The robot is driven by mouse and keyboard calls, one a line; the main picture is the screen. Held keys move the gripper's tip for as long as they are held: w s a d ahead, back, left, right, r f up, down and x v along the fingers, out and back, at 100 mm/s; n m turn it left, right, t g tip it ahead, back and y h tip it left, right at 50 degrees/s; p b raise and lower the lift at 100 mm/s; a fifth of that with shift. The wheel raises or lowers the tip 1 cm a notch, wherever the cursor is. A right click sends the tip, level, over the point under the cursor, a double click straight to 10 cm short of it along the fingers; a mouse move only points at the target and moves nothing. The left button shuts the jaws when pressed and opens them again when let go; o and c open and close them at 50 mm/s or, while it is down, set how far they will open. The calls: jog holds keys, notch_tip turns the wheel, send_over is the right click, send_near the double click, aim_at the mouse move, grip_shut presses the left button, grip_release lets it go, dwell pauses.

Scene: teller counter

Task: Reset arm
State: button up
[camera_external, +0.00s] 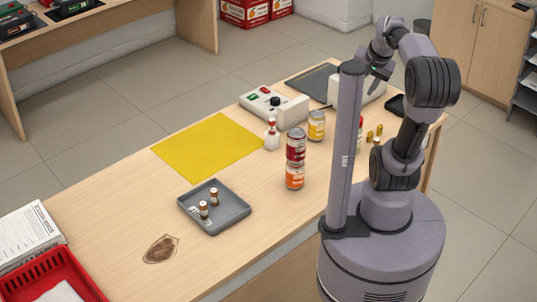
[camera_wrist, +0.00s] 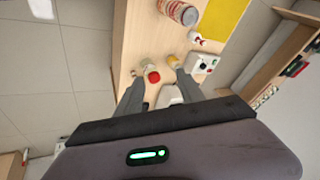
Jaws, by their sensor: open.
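My gripper (camera_external: 378,78) is at the end of my raised, folded arm, above the far right part of the wooden counter (camera_external: 130,203). In the wrist view my gripper (camera_wrist: 157,72) has its two dark fingers apart, with nothing held between them. A red-topped item (camera_wrist: 153,77) shows beyond and between the fingertips, on the counter below. Part of the counter behind my column and arm is hidden in the external view.
Stacked cans (camera_external: 295,158), a yellow can (camera_external: 316,126), a white bottle (camera_external: 271,136) and a white device (camera_external: 262,101) stand near my column. A yellow mat (camera_external: 208,146) lies bare. A grey tray (camera_external: 230,219) holds two small bottles. A red basket (camera_external: 85,282) sits front left.

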jog(key=s+d+f+b, duration=0.1)
jog(key=s+f+b, duration=0.2)
jog(key=s+f, duration=0.3)
jog(key=shift+s+d+f+m+t, duration=0.2)
jog(key=shift+f+m+t, duration=0.15)
jog(key=shift+f, duration=0.2)
dwell(0.5)
